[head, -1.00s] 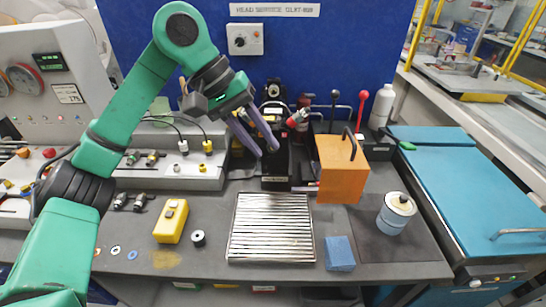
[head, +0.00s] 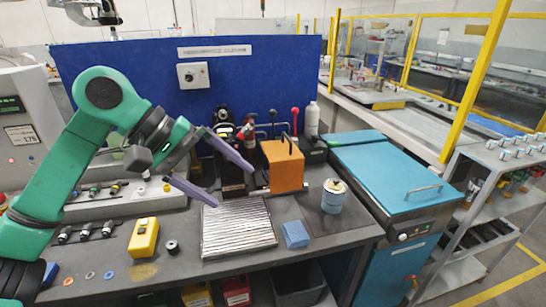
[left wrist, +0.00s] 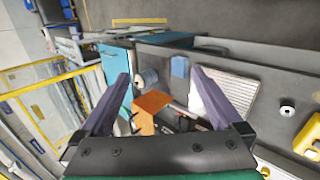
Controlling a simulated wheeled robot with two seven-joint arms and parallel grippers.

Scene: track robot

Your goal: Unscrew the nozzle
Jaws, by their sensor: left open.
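My left gripper (head: 233,187) has two long purple fingers spread wide apart, with nothing between them. In the head view it hangs above the back left of the ribbed metal tray, in front of a black fixture (head: 233,178). A small part with a red and light tip (head: 245,131) shows at the top of this fixture; I cannot tell for sure that it is the nozzle. In the left wrist view the open fingers (left wrist: 162,75) frame the orange box and the can from a distance. My right gripper is not in view.
An orange box (head: 283,168) with a black handle stands right of the fixture. The ribbed tray (head: 237,230), a blue block (head: 295,235), a can (head: 333,196) and a yellow device (head: 143,238) are on the grey bench. A white bottle (head: 312,119) stands behind. A blue-topped cabinet (head: 385,175) is at right.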

